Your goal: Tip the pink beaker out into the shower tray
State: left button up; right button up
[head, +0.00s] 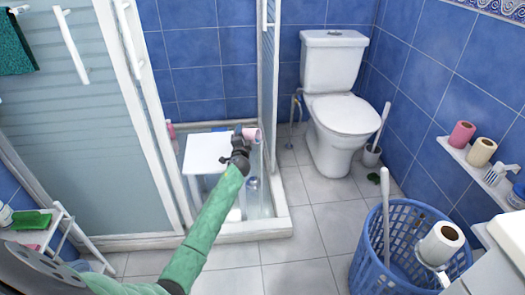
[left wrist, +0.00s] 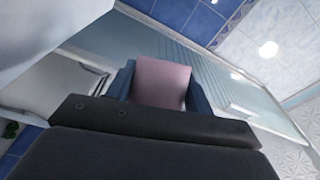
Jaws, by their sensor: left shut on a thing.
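The pink beaker (head: 252,134) is in my left gripper (head: 241,139), which reaches through the opening of the shower cubicle. The beaker lies on its side, level with or just above a white stool (head: 206,151). In the left wrist view the beaker (left wrist: 161,82) sits between the blue fingers of the left gripper (left wrist: 160,88), which are shut on it. Its inside is hidden from me. The shower tray (head: 262,225) lies below, with a white rim along its front. My right gripper is not in view.
A bluish bottle (head: 252,188) stands in the tray beside the stool. The glass shower door (head: 75,110) is at the left. A toilet (head: 342,105), a blue basket (head: 402,245) and a shelf (head: 480,165) with rolls are at the right. The floor in front is clear.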

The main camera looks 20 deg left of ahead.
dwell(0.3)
pick_arm(q)
jog(key=shift+d+r+m+t+b, duration=0.15)
jog(key=shift+r+m+t+b, duration=0.2)
jog(key=shift+m+b, duration=0.45)
jog(key=shift+d+r+m+t+b, duration=0.2)
jog(key=shift+r+m+t+b, duration=0.1)
jog(key=shift+r, duration=0.2)
jog(key=shift+a+f+n+g+p, duration=0.35)
jog(key=shift+n+g+p, duration=0.1)
jog(key=shift+n+p, duration=0.3)
jog(key=shift+a+f+n, duration=0.15)
jog(key=shift+f+n, duration=0.15)
jog(key=shift+n, duration=0.05)
jog(key=shift+a+f+n+g, duration=0.1)
jog(key=shift+f+n+g, duration=0.2)
jog(key=shift+f, duration=0.1)
jog(key=shift+p, duration=0.3)
